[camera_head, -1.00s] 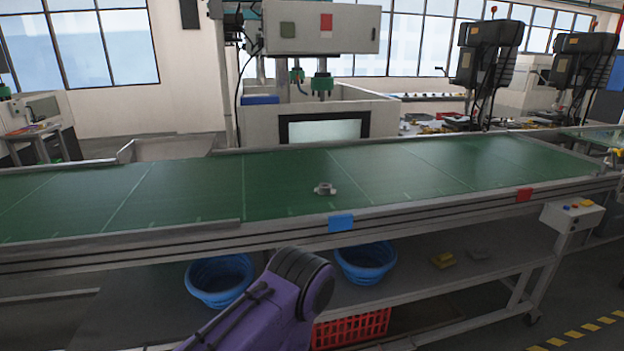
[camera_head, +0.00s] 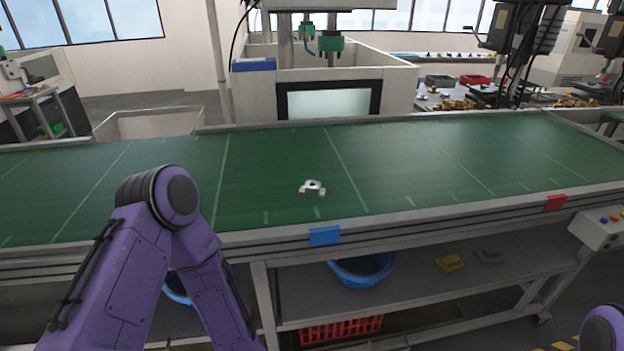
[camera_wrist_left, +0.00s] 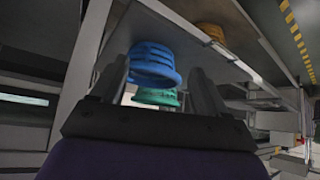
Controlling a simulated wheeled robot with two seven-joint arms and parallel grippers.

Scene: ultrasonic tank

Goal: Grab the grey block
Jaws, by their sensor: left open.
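A small grey block (camera_head: 488,256) lies on the lower shelf under the conveyor, just right of a yellow block (camera_head: 449,262) in the head view. A separate light grey metal part (camera_head: 312,187) sits on the green belt. My left arm enters the head view from the left and bends down in front of the conveyor; its gripper is below that frame. In the left wrist view my left gripper (camera_wrist_left: 157,68) is open, with nothing between its fingers. The grey block cannot be made out there. My right gripper is out of view; only a bit of purple arm shows at the lower right.
A blue basket (camera_head: 362,268) stands on the shelf left of the blocks, with a red crate (camera_head: 340,329) lower down. The wrist view shows a blue bin (camera_wrist_left: 150,57), a green bin (camera_wrist_left: 157,97) and an orange one (camera_wrist_left: 211,33). The conveyor rail (camera_head: 420,220) overhangs the shelf.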

